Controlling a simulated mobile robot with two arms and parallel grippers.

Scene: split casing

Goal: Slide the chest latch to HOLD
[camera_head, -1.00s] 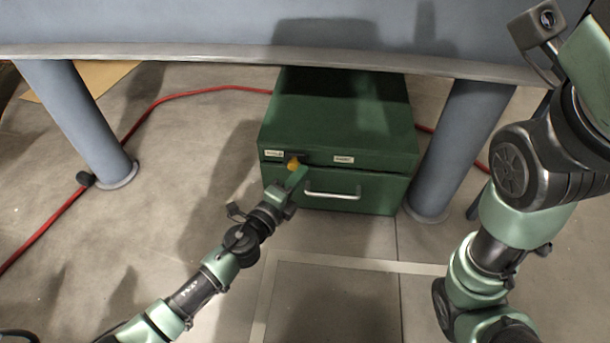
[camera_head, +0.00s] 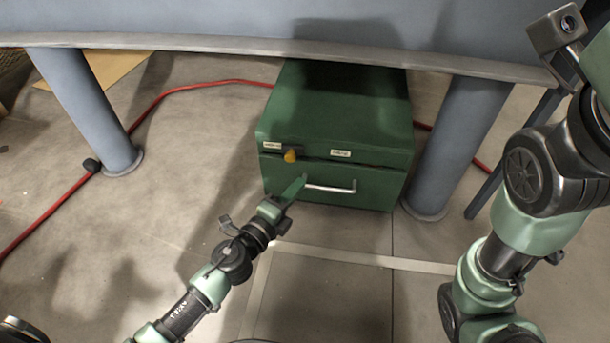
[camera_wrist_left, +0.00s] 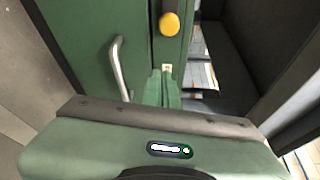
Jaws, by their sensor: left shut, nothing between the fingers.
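The green chest (camera_head: 335,110) stands under the bench. Its latch is a yellow knob (camera_head: 290,155) on a dark mount at the front's upper left, close to the left white label (camera_head: 272,146). The right white label (camera_head: 341,153) is farther along; I cannot read either. The knob (camera_wrist_left: 169,24) also shows at the top of the left wrist view. My left gripper (camera_head: 296,187) is shut and empty, below the knob and apart from it, near the left end of the drawer handle (camera_head: 332,188). In the wrist view its fingers (camera_wrist_left: 162,88) are together. My right gripper is out of view.
The grey bench (camera_head: 200,42) overhangs the chest's back, with a thick leg on the left (camera_head: 88,110) and one on the right (camera_head: 458,140). A red hose (camera_head: 160,98) runs along the floor behind.

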